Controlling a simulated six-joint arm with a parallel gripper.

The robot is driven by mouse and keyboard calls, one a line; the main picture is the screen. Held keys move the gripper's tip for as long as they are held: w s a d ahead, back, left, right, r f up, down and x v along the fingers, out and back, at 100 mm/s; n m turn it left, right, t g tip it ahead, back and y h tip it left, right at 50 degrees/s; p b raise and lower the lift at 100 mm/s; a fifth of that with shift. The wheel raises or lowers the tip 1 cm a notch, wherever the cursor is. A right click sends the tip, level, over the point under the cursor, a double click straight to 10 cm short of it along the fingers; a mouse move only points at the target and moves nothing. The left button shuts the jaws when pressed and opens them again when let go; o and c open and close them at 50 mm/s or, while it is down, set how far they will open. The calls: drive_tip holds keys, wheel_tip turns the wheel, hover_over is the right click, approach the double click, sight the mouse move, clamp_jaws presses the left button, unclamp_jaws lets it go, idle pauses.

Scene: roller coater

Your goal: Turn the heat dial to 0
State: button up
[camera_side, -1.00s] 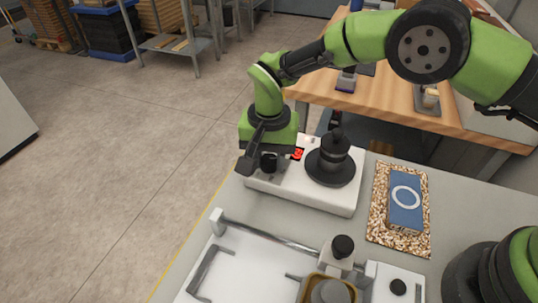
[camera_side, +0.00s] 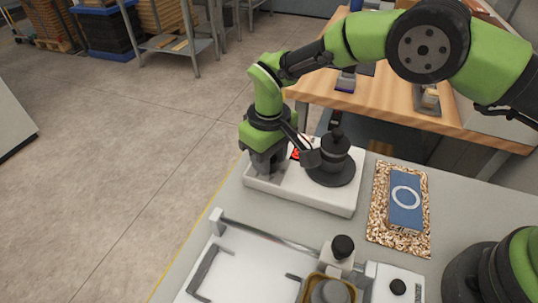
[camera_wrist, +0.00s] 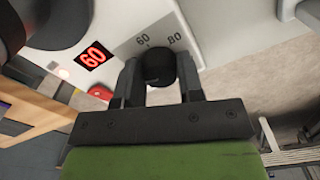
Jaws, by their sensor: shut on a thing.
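The heat dial (camera_wrist: 159,67) is a black round knob on the white hot plate unit (camera_side: 322,197). My gripper (camera_wrist: 157,76) is shut on it, with one finger on each side, in the wrist view. Printed marks 60 and 80 show on the grey scale beside the dial; the rest of the scale is hidden. The red display (camera_wrist: 92,55) reads 60. In the side view my gripper (camera_side: 267,168) points down at the unit's left end and hides the dial.
A black pot with a lid knob (camera_side: 334,160) stands on the unit, close to my wrist. A red button (camera_wrist: 101,92) is near the dial. A blue box (camera_side: 405,204) lies on a speckled mat (camera_side: 378,226) to the right. A white tray (camera_side: 240,282) is in front.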

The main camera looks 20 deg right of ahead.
drive_tip(key=n, duration=0.4)
drive_tip(key=shift+n, duration=0.3)
drive_tip(key=n, duration=0.4)
drive_tip(key=shift+n, duration=0.3)
drive_tip(key=o, duration=0.9)
wheel_tip(320, 180, up, 10)
idle(0.4)
